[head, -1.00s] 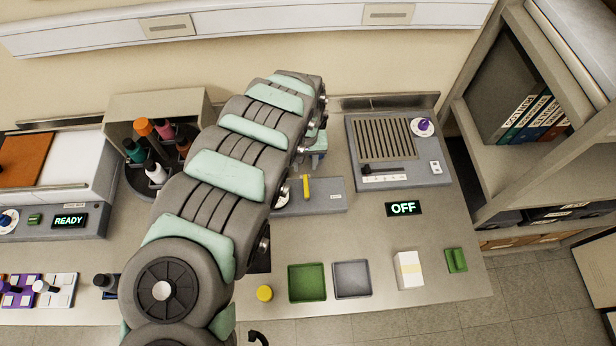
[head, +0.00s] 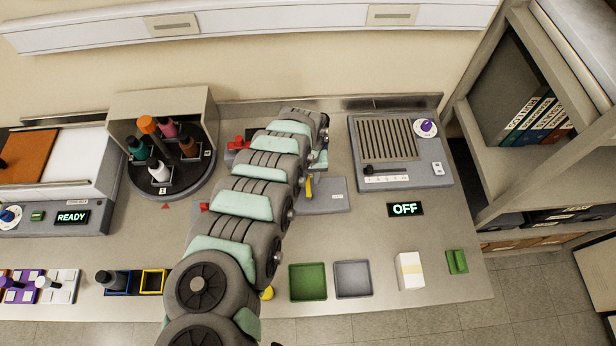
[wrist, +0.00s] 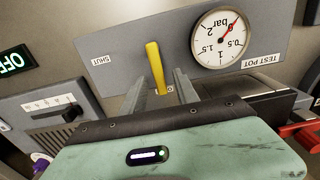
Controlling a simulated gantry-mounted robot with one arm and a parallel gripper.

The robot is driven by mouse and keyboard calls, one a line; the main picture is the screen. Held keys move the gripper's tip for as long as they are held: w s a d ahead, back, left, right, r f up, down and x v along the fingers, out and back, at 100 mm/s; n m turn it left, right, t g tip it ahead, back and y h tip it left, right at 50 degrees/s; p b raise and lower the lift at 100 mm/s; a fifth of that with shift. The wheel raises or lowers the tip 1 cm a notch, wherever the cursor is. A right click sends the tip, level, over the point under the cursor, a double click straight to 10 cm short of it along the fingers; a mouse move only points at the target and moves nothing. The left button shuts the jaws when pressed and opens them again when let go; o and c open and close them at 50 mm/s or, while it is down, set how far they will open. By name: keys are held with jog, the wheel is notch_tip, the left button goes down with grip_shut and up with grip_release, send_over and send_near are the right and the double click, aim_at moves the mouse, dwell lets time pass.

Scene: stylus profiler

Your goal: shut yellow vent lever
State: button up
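The yellow vent lever (wrist: 154,65) stands nearly upright on a grey panel (wrist: 115,45) in the wrist view. A SHUT label (wrist: 103,61) is to its left; another small label by its lower end is partly hidden. My gripper (wrist: 160,76) is open, with one finger on each side of the lever's lower part. I cannot tell whether either finger touches it. In the head view the lever (head: 309,187) shows just beside my arm, which hides part of the panel and most of the gripper.
A round pressure gauge (wrist: 222,38) with a red needle sits right of the lever, beside a TEST POT label (wrist: 261,61). A grilled grey unit (head: 400,150) and an OFF display (head: 405,209) stand right of the panel. Red parts (wrist: 303,135) show at the wrist view's right.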

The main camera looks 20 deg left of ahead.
grip_shut()
dwell(0.3)
dwell(1.1)
